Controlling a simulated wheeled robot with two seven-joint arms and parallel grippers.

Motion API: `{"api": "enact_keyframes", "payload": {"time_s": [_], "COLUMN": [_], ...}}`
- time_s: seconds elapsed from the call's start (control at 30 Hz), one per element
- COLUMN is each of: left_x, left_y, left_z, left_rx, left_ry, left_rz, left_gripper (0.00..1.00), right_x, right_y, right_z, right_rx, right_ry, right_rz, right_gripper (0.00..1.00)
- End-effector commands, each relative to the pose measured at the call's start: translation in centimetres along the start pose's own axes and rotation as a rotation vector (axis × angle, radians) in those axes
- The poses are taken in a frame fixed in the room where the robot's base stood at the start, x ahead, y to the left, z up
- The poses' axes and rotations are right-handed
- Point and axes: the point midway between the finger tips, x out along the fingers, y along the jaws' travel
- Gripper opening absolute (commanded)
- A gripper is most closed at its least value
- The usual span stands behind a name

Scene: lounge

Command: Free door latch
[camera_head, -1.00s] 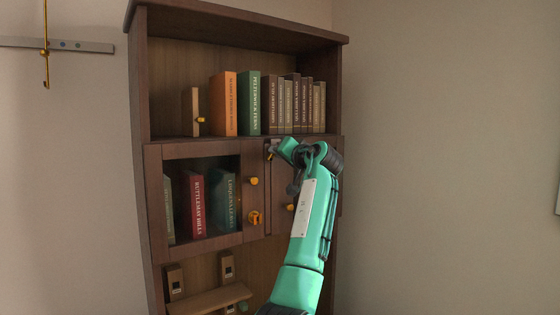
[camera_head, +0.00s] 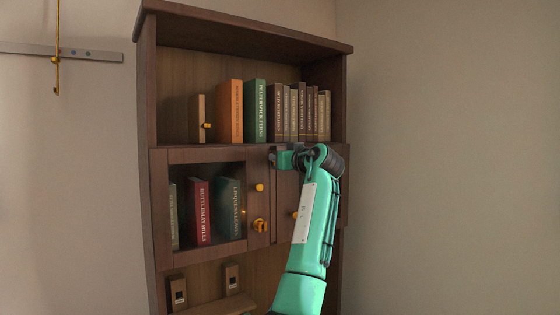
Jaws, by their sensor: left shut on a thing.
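The cabinet has a glass-fronted left door (camera_head: 256,205) and a plain right door (camera_head: 288,190), mostly behind my arm. My left gripper (camera_head: 274,158) is at the top of the seam between the doors, turned toward the left. It is shut on the door latch, which its fingers and wrist hide. A round yellow knob (camera_head: 260,188) and a yellow catch (camera_head: 259,225) sit on the left door's right stile. Another yellow knob (camera_head: 295,214) shows on the right door beside my forearm. Both doors look closed. My right gripper is out of view.
Books stand on the open shelf above, including an orange one (camera_head: 230,110) and a green one (camera_head: 255,110). A wooden block with a yellow peg (camera_head: 197,118) is left of them. More books stand behind the glass. A grey wall rail (camera_head: 95,54) is at far left.

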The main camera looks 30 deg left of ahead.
Motion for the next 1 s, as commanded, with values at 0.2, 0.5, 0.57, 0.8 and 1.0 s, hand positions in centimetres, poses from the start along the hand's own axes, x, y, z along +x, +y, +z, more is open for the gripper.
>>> {"api": "enact_keyframes", "payload": {"time_s": [0.2,0.5,0.57,0.8,1.0], "left_x": [0.05,0.05,0.05,0.02,-0.58], "left_y": [0.06,0.06,0.06,0.00,0.01], "left_z": [0.51,0.53,0.53,0.26,0.29], "left_rx": [-0.014,-0.014,-0.014,-0.015,-0.017], "left_ry": [-0.009,-0.009,-0.010,-0.005,-0.002], "left_rz": [-0.001,-0.001,-0.001,-0.001,0.000], "left_gripper": [0.00,0.00,0.22,0.35,0.35], "right_x": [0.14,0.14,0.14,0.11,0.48], "right_y": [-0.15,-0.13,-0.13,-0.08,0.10], "right_z": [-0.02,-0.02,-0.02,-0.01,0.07], "right_rx": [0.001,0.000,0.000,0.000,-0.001], "right_ry": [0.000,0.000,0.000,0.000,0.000], "right_rz": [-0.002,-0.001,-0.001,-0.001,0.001], "right_gripper": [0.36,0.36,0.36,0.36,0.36]}}
